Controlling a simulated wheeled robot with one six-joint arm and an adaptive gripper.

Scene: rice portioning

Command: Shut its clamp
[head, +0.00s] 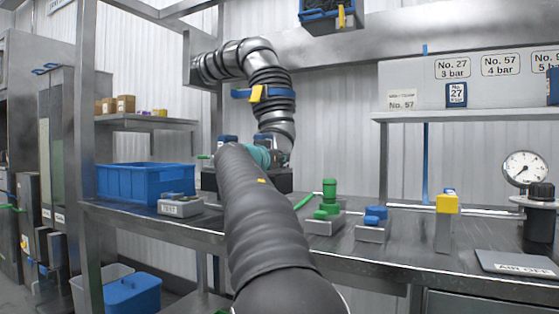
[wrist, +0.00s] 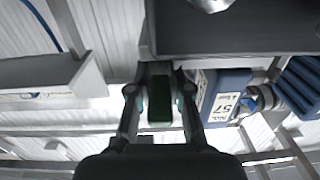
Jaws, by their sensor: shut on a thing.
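In the wrist view my gripper (wrist: 160,82) has its two fingers on either side of a dark green block-shaped piece (wrist: 160,108), and is shut on it. A blue block with a label reading 57 (wrist: 222,100) is just right of the fingers. A dark slab (wrist: 235,32) crosses above the fingertips. In the head view the dark box (head: 275,181) stands on the bench behind my sleeved forearm, with blue parts (head: 228,138) at its top. My gripper's fingertips are hidden there. I cannot tell the clamp's position.
A blue bin (head: 140,182) and a grey labelled block (head: 180,206) are left on the bench. Right of my arm stand a green fitting (head: 329,195), a blue fitting (head: 375,215) and a yellow-topped block (head: 447,204). A gauge (head: 525,168) is far right.

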